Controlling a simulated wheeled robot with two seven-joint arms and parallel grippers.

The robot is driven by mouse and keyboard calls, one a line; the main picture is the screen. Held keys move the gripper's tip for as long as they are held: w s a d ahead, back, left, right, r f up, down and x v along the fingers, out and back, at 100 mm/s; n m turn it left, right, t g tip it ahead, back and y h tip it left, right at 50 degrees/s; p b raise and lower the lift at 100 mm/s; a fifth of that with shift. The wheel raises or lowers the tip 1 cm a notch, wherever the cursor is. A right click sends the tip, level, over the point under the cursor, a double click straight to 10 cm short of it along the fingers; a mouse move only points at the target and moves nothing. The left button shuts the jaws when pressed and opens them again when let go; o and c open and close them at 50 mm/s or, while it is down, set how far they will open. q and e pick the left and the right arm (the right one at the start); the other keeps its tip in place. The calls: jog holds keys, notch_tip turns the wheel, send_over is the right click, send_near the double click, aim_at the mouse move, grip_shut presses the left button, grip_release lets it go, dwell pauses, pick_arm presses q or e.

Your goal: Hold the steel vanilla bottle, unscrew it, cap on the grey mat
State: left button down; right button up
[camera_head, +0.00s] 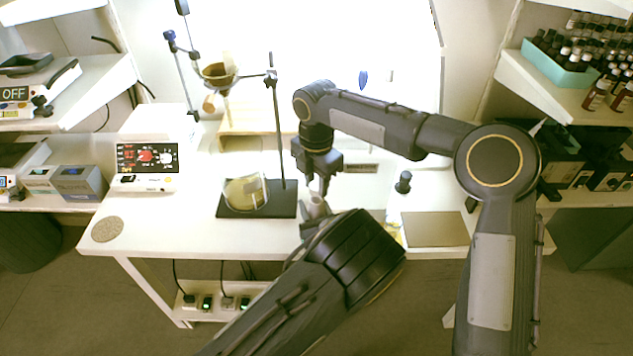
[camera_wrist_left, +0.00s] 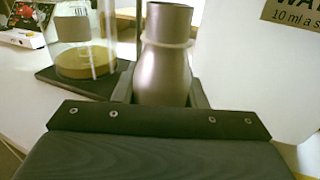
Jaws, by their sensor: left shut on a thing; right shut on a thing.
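The steel bottle (camera_wrist_left: 163,75) stands upright between the fingers of my left gripper (camera_head: 308,222). In the left wrist view its narrow neck with a pale ring shows, and no gripper is around its top. In the head view only part of the bottle (camera_head: 313,205) shows. My right gripper (camera_head: 321,188) points down just above it, shut on the cap, which is too small and covered to see clearly. A flat grey-brown mat (camera_head: 435,229) lies bare at the right of the table.
A glass beaker (camera_head: 245,193) stands on the dark stand base (camera_head: 228,212) to the left. A small dark bottle (camera_head: 403,183) stands behind the mat. A white labelled surface (camera_wrist_left: 250,60) is close right of the steel bottle. A round coaster (camera_head: 107,229) lies at the front left.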

aim_at(317, 185)
jog(key=shift+r, duration=2)
pick_arm(q)
jog(key=c, duration=0.8)
grip_release()
pick_arm(e)
jog(key=shift+f+b, duration=0.7)
pick_arm(q)
jog(key=v, duration=1.2)
